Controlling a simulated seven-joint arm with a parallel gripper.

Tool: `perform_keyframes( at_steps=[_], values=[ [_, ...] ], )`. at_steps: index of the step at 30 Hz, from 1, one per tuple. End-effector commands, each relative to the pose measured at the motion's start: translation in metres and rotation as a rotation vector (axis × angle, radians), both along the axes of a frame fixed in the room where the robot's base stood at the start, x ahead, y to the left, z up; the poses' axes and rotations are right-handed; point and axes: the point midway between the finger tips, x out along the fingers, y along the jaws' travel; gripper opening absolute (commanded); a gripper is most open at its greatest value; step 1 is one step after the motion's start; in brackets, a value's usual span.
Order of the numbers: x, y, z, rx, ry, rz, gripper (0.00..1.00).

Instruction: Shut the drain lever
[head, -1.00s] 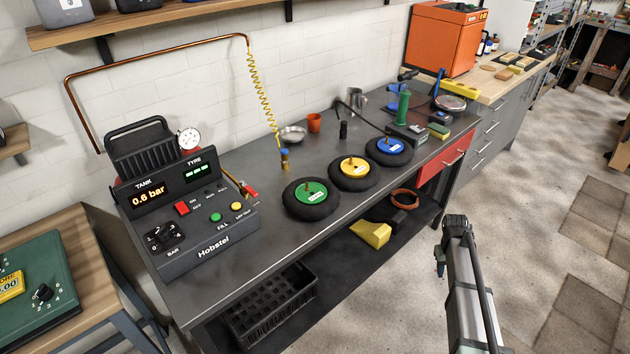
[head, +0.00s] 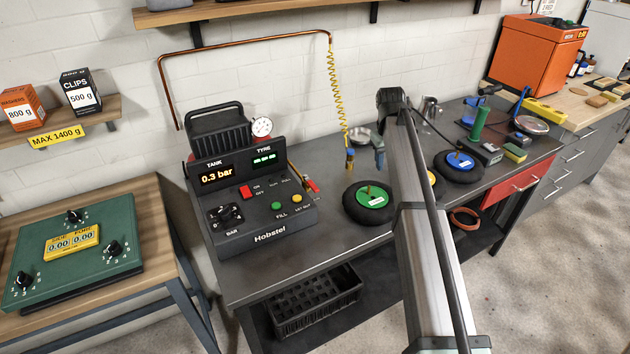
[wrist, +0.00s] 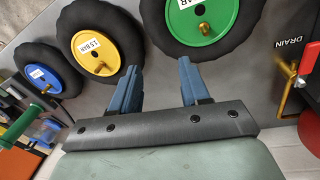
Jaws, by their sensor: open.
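The red drain lever (head: 312,185) sits on brass piping at the right side of the dark Hobstel compressor (head: 262,222). In the wrist view the red lever (wrist: 309,58) is at the right edge, beside the DRAIN label (wrist: 287,47) and a brass pipe (wrist: 288,92). I cannot tell its exact angle. The tank display (head: 216,174) reads 0.3 bar. My gripper (head: 379,150) is over the bench, to the right of the lever and apart from it. In the wrist view its blue fingers (wrist: 160,68) are spread and empty, near the green-hubbed wheel.
Wheels with green (head: 369,200), yellow (head: 432,178) and blue (head: 460,162) hubs lie on the bench (head: 335,240). A yellow coiled hose (head: 338,95) hangs behind the lever, and a metal bowl (head: 360,138) stands at the back. A green panel (head: 75,245) stands at left.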

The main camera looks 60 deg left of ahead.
Motion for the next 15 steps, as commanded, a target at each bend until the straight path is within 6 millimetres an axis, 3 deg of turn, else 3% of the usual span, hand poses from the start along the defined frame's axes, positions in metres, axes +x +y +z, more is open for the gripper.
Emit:
perform_keyframes(
  at_steps=[1,3,9,12,15],
  values=[
    [-0.029,0.02,0.011,-0.001,0.019,0.034,0.46],
    [-0.066,0.04,0.024,-0.006,0.047,0.074,0.46],
    [-0.154,0.077,0.056,-0.025,0.11,0.17,0.46],
    [-0.181,0.086,0.065,-0.032,0.13,0.199,0.46],
    [-0.196,0.089,0.07,-0.037,0.14,0.215,0.46]
  ],
)
